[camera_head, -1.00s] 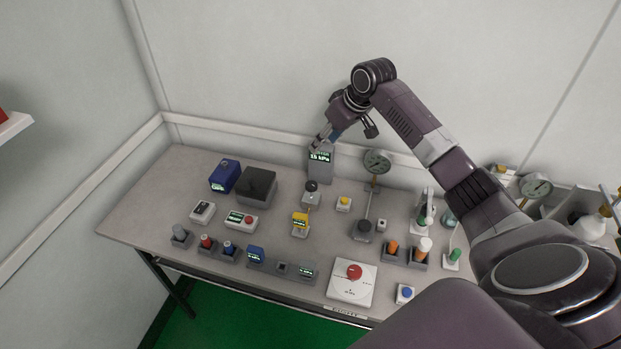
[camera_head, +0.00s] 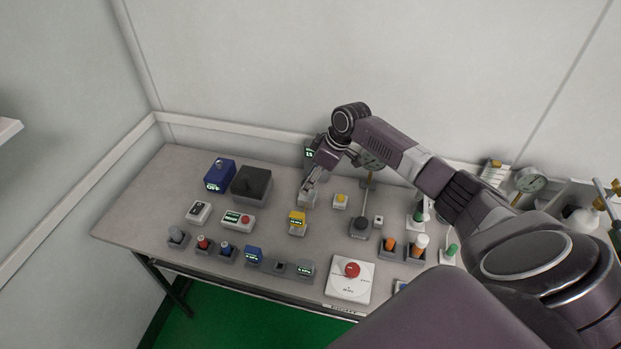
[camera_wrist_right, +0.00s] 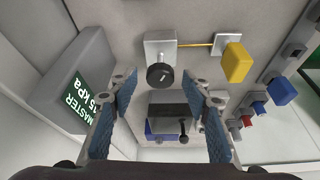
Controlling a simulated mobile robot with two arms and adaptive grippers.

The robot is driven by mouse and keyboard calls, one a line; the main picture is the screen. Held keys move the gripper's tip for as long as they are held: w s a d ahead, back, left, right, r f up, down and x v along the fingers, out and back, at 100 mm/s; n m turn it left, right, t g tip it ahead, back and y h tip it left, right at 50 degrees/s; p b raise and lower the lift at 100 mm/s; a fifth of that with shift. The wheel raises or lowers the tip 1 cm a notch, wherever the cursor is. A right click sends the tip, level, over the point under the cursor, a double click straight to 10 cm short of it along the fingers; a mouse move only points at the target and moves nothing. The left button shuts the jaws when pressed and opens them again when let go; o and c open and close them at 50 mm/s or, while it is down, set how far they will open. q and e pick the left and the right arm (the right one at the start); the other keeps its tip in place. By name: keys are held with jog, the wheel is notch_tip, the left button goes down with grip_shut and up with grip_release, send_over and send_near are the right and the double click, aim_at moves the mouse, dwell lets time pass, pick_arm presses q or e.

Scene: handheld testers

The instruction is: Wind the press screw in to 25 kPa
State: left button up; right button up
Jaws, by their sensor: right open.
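The press screw's black round knob (camera_wrist_right: 160,76) sits on a light grey block (camera_wrist_right: 160,45) in the right wrist view, joined by a yellow line to a yellow handheld tester (camera_wrist_right: 237,62). The tester also shows in the head view (camera_head: 297,222). The grey master display (camera_wrist_right: 80,88) reads 15 kPa and stands left of the knob; in the head view it is partly behind my arm. My right gripper (camera_wrist_right: 161,88) is open, its blue-padded fingers on either side of the knob's position. In the head view the right gripper (camera_head: 311,183) covers the knob. My left gripper is not in view.
A black box (camera_head: 252,184) and a blue box (camera_head: 219,174) stand at the back left. Several small testers and holders line the front edge, with a white plate with a red knob (camera_head: 350,280).

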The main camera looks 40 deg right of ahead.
jog(key=shift+c, duration=0.3)
jog(key=c, duration=1.1)
jog(key=shift+m+p, duration=0.3)
jog(key=shift+p, duration=0.25)
jog(key=m+p, duration=0.2)
jog(key=p, duration=0.1)
jog(key=m+h+p, duration=0.1)
jog(key=p, duration=0.1)
jog(key=shift+s+a+r+t, duration=0.1)
jog(key=shift+a+r+t, duration=0.1)
jog(key=shift+a+t, duration=0.1)
jog(key=shift+m+h+p, duration=0.3)
jog(key=shift+m+p, duration=0.3)
jog(key=shift+p, duration=0.15)
jog(key=shift+f+m+h+p, duration=0.25)
jog(key=shift+m+h+p, duration=0.05)
jog(key=shift+m+p, duration=0.5)
